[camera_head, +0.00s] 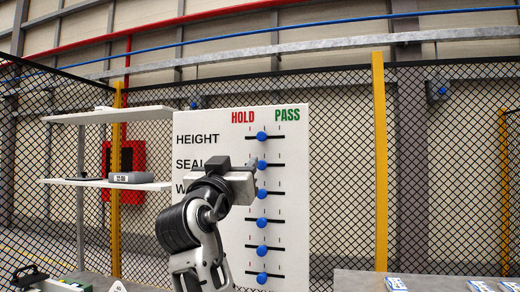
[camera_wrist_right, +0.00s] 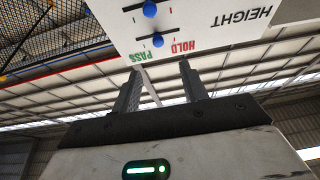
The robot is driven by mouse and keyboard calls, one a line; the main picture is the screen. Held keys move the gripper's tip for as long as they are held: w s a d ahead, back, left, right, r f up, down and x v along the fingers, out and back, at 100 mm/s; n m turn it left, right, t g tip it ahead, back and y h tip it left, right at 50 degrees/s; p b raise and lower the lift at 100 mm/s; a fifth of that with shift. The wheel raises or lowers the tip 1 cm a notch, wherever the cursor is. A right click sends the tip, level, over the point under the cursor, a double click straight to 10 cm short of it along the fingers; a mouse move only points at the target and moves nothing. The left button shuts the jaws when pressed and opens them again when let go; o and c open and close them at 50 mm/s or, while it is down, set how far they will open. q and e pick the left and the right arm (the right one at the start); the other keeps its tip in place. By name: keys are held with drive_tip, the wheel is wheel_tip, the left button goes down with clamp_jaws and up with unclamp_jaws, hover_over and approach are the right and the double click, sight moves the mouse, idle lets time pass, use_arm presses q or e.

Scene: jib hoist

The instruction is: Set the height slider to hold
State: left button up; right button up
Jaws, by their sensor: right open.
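A white board (camera_head: 210,122) stands upright with red HOLD on the left and green PASS on the right above several slider rows. The height slider's blue knob (camera_head: 262,135) sits near the middle of the top slot; it also shows in the right wrist view (camera_wrist_right: 157,40). My right gripper (camera_head: 254,170) is in front of the board around the second row, below the height knob, covering part of the row labels. In the wrist view its two fingers (camera_wrist_right: 160,70) are apart with nothing between them, and the height knob appears beyond the tips. My left gripper is not in view.
The other blue knobs, such as the second-row knob (camera_head: 262,164), line up below, close to my right gripper. White shelves (camera_head: 100,115) with a grey box (camera_head: 131,178) stand left. A grey table (camera_head: 350,280) is at lower right. Mesh fencing runs behind.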

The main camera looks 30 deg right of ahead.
sight(261, 137)
drive_tip(key=p+x, duration=0.2)
drive_tip(key=x, duration=0.3)
drive_tip(key=p+x, duration=0.1)
drive_tip(key=x, duration=0.3)
drive_tip(key=r+p+x, duration=0.1)
drive_tip(key=p+x, duration=0.1)
drive_tip(key=x, duration=0.3)
drive_tip(key=shift+s+d+r+p, duration=0.1)
drive_tip(key=shift+d+p, duration=0.15)
drive_tip(key=shift+p, duration=0.05)
drive_tip(key=shift+w+d, duration=0.25)
drive_tip(key=shift+w+d+r, duration=0.1)
drive_tip(key=shift+w+d, duration=0.15)
drive_tip(key=shift+d, duration=0.05)
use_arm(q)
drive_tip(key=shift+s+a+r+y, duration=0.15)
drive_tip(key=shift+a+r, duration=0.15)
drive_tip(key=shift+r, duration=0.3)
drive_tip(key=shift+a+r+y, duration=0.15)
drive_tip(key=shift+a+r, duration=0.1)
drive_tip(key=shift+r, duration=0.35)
use_arm(e)
drive_tip(key=shift+c, duration=0.3)
clamp_jaws()
drive_tip(key=shift+a, duration=0.1)
